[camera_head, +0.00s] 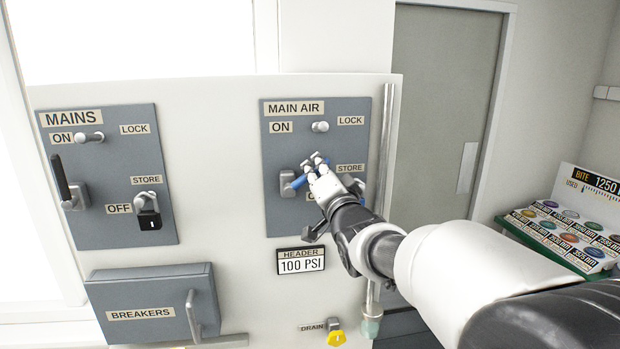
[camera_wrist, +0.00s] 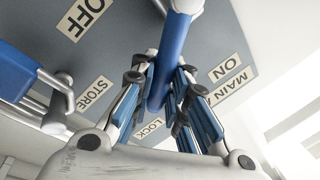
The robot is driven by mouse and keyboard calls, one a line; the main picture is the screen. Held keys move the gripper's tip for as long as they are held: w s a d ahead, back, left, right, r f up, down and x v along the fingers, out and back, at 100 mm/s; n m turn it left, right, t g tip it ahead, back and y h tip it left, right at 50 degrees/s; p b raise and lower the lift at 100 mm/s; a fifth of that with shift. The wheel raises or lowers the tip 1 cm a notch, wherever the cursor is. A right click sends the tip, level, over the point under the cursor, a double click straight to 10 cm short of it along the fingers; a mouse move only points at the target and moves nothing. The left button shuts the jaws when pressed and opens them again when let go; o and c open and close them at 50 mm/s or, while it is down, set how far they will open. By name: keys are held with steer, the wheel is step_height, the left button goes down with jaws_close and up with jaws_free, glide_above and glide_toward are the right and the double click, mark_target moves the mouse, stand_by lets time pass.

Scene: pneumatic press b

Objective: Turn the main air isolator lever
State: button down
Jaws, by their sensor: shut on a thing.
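The MAIN AIR panel (camera_head: 276,147) is a grey plate with ON, LOCK and STORE labels; another label is partly hidden behind my gripper. The isolator lever has a grey mount (camera_head: 286,184) at the panel's left and a blue handle (camera_head: 299,182). My gripper (camera_head: 318,164) is in front of the panel, shut on the blue handle. In the wrist view the handle (camera_wrist: 174,45) runs between the fingers of my gripper (camera_wrist: 165,100). A blue padlock (camera_wrist: 18,75) hangs at the left there, by the STORE label; my gripper mostly hides it in the head view.
A HEADER display (camera_head: 300,260) reading 100 PSI is below the panel. A yellow drain knob (camera_head: 336,338) is lower down. The MAINS panel (camera_head: 108,175), with a black lever and padlock, and the BREAKERS box (camera_head: 150,303) are left. A vertical pipe (camera_head: 386,150) runs close right.

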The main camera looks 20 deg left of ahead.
steer(key=f+m+b, duration=0.1)
steer(key=m+b, duration=0.1)
steer(key=m, duration=0.1)
steer(key=f+m+t+h+b, duration=0.1)
steer(key=f+m+b, duration=0.1)
steer(key=m+b, duration=0.1)
steer(key=d+f+m+b, duration=0.1)
steer(key=f+m+b, duration=0.1)
steer(key=b, duration=0.1)
steer(key=shift+w+d+m+t, duration=0.1)
steer(key=shift+w+m+t, duration=0.2)
steer(key=shift+w+m, duration=0.1)
steer(key=shift+h+b, duration=0.3)
steer(key=shift+h, duration=0.1)
steer(key=c, duration=1.6)
jaws_free()
steer(key=shift+o, duration=0.2)
steer(key=shift+r, duration=0.1)
steer(key=shift+s+d, duration=0.1)
steer(key=shift+s, duration=0.05)
steer(key=v, duration=1.2)
